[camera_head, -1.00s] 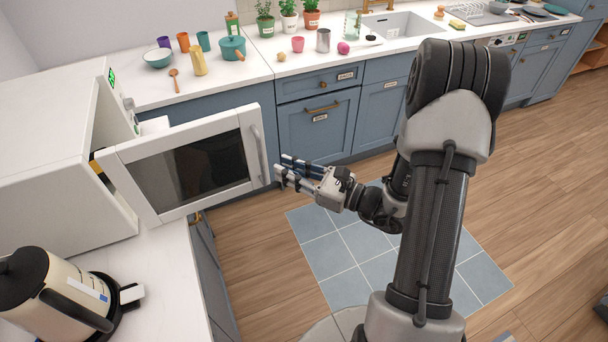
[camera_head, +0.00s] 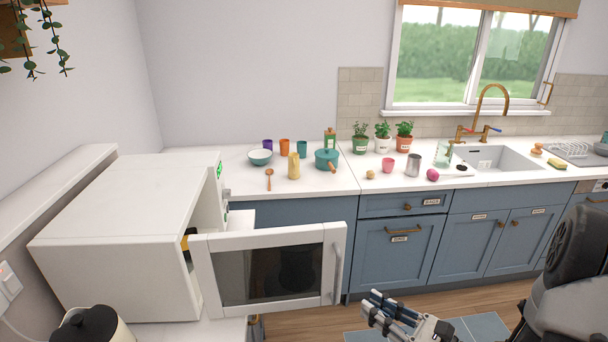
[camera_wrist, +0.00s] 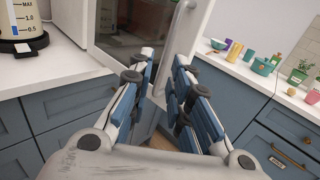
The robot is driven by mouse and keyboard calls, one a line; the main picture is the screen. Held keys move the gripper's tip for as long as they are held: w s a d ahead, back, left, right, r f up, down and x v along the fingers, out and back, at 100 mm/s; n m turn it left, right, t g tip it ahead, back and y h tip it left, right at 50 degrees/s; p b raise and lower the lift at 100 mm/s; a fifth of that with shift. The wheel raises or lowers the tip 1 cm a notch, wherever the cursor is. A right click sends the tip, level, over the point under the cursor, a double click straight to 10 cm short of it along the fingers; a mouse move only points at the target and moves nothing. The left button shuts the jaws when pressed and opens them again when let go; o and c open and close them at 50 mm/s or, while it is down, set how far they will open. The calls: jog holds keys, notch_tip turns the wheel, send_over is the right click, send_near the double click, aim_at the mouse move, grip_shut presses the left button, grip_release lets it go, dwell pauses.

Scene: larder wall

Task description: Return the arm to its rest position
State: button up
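My gripper (camera_head: 388,309) is low in the head view, in front of the blue cabinets and just right of the open microwave door. It holds nothing. In the wrist view my gripper (camera_wrist: 166,62) has its two fingers spread with a gap between them. The white microwave door (camera_head: 208,290) stands open, and its handle (camera_head: 338,265) is near my fingers. In the wrist view the handle (camera_wrist: 178,32) shows beyond the fingertips; I cannot tell the exact distance. My upper arm fills the lower right corner of the head view.
The white microwave (camera_head: 110,240) stands on the left counter with a kettle (camera_head: 92,328) in front. The back counter holds a teal pot (camera_head: 327,159), a bowl (camera_head: 260,157), cups, plants and a sink (camera_head: 497,158). Wooden floor (camera_head: 470,302) is clear below the cabinets.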

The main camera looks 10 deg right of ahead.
jog(key=s+a+r+n+g, duration=0.3)
jog(key=s+a+n+g, duration=0.3)
jog(key=s+a+n, duration=0.15)
jog(key=s+a+r+n+g, duration=0.3)
jog(key=s+a+n+g, duration=0.3)
jog(key=a+n+g, duration=0.15)
jog(key=s+d+n+h, duration=0.3)
jog(key=s+n+h, duration=0.4)
jog(key=n, duration=0.1)
jog(key=d+r+n+t+h, duration=0.4)
jog(key=d+r+t, duration=0.1)
jog(key=shift+w+d+r+h, duration=0.3)
jog(key=shift+w+d+r, duration=0.05)
jog(key=shift+w, duration=0.05)
